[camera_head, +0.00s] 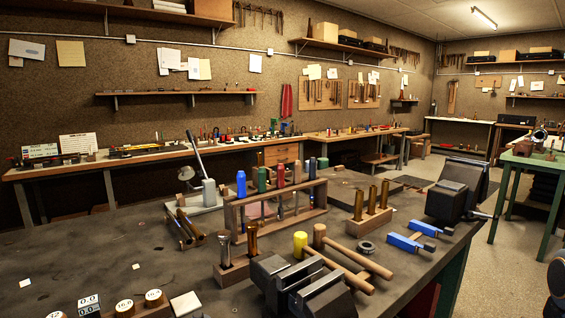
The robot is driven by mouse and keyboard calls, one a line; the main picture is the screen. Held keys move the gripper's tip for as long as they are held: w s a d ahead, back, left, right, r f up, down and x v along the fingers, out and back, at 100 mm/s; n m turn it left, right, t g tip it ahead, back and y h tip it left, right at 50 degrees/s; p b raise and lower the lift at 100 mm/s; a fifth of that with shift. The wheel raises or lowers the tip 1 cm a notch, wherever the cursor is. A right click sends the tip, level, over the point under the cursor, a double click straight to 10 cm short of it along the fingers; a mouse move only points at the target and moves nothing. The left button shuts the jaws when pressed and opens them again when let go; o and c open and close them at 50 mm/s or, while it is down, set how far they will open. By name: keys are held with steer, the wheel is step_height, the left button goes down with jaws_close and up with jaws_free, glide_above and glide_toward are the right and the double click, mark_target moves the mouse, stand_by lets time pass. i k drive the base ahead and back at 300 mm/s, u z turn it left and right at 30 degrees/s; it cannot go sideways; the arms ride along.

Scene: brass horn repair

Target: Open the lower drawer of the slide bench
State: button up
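A wooden drawer front (281,155) shows under the back bench (220,144), near the middle of the camera_head view. It looks shut. The area below it is hidden behind the tools on the near bench, so a lower drawer cannot be made out. I cannot tell whether this back bench is the slide bench, as no label for it can be read. My gripper is not in view.
A large dark bench (120,250) fills the foreground, with a wooden rack (275,205), mallets (345,265), a vise (300,288) and blue-handled tools (405,243). A green-legged table (535,165) stands at right. Free floor (510,255) lies between them.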

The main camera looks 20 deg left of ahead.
mark_target(270, 161)
steer(key=z, duration=0.7)
steer(key=i, duration=7.15)
steer(key=u, duration=3.1)
